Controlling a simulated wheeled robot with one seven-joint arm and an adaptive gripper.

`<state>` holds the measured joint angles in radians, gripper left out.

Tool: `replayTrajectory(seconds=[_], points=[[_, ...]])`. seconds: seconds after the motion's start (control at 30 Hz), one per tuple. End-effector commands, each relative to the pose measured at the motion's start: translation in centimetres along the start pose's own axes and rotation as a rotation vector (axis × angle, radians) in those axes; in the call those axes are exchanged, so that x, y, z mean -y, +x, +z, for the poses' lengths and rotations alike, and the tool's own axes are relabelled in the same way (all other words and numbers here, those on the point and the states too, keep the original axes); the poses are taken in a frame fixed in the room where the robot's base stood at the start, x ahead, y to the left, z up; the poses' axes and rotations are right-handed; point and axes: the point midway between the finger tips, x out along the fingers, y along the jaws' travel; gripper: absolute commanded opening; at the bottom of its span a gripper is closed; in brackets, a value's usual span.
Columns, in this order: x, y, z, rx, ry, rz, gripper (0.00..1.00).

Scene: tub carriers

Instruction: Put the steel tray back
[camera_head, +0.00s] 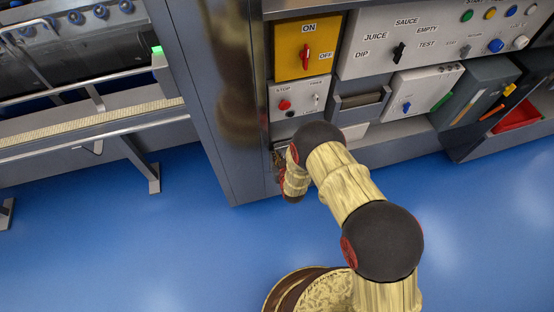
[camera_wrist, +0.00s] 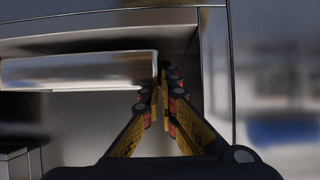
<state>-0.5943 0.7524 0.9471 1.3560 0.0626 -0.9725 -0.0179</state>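A shiny steel piece that looks like the steel tray (camera_wrist: 80,70) lies across the left of the wrist view, inside a grey bay. Its right end reaches the tips of my gripper (camera_wrist: 165,82). The yellow and black fingers come close together there. A thin strip shows between them, but I cannot tell whether it is part of the tray or only a gap. In the head view my gripper (camera_head: 279,158) is at the low opening under the STOP panel, mostly hidden by my wrist. The tray cannot be made out there.
A steel cabinet side (camera_head: 212,100) stands left of my gripper. Above are the yellow ON/OFF switch panel (camera_head: 293,62) and the STOP panel (camera_head: 300,98). A conveyor (camera_head: 90,122) is at left, a red bin (camera_head: 517,114) at right. The blue floor (camera_head: 150,235) in front is clear.

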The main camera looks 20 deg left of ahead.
Motion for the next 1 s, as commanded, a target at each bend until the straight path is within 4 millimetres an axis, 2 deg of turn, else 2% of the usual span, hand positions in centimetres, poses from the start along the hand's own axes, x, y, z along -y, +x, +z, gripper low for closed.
replayTrajectory(seconds=[0.03, 0.1, 0.43, 0.8, 1.0], points=[[-0.04, 0.52, 1.05, 0.001, 0.0, 0.001, 0.0], [-0.03, 0.8, 1.49, 0.0, 0.0, 0.001, 0.0], [-0.03, 0.82, 1.56, 0.0, 0.0, 0.0, 0.0], [-0.05, 0.79, 1.73, 0.003, 0.0, 0.001, 0.22], [-0.06, 0.78, 1.77, 0.003, 0.0, 0.001, 0.23]])
